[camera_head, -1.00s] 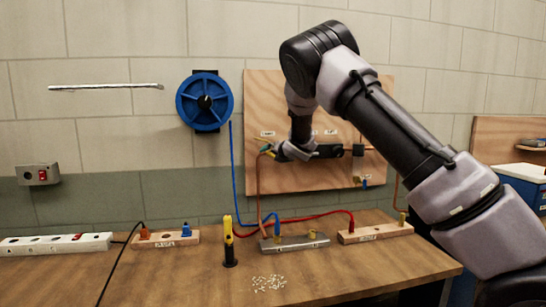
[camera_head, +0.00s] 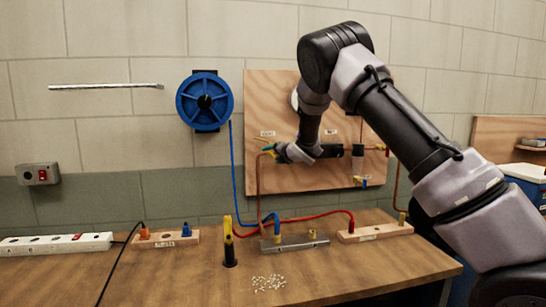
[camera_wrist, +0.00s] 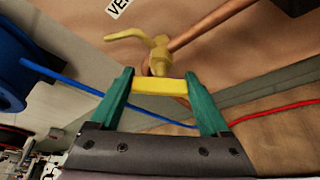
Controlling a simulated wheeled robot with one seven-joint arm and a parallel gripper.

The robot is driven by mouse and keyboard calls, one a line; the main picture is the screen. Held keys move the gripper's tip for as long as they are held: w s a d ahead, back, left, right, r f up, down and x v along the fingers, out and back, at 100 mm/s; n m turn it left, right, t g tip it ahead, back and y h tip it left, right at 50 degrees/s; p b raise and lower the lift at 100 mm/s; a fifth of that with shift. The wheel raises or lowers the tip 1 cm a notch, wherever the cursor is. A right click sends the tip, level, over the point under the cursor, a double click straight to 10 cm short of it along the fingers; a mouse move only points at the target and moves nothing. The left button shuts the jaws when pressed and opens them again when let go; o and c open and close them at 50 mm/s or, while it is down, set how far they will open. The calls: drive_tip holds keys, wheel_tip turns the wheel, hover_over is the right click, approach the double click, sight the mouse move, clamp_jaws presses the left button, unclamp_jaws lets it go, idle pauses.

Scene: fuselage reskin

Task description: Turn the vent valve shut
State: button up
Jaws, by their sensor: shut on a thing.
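The vent valve (camera_wrist: 157,50) is a yellow brass fitting on a copper pipe, under a label partly reading "VE". A curved yellow arm reaches left from it. My gripper (camera_wrist: 160,82) has green fingers, shut on a yellow bar (camera_wrist: 160,87) that looks like the valve's handle. Whether the bar joins the fitting is hard to tell. In the head view my gripper (camera_head: 271,149) is at the left part of the plywood board, by the valve's yellow arm (camera_head: 260,140). My wrist hides part of the board's piping.
The plywood board (camera_head: 285,100) is fixed to the wall, with a blue reel (camera_head: 204,101) to its left. A yellow-and-black tool (camera_head: 229,243) stands upright, near scattered pale bits (camera_head: 268,283).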

drive_tip(key=m+y, duration=0.1)
drive_tip(key=m, duration=0.1)
drive_tip(key=m+y, duration=0.1)
drive_tip(key=m, duration=0.1)
drive_tip(key=shift+d+f+t, duration=0.1)
drive_tip(key=shift+d+t, duration=0.1)
drive_tip(key=shift+t, duration=0.1)
drive_tip(key=shift+a+m+t+y, duration=0.1)
drive_tip(key=shift+m+t+y, duration=0.3)
drive_tip(key=shift+m, duration=1.1)
drive_tip(key=o, duration=1.2)
drive_tip(key=v, duration=1)
drive_tip(key=shift+s+d+f, duration=0.2)
drive_tip(key=shift+s+d, duration=0.05)
drive_tip(key=shift+s, duration=0.05)
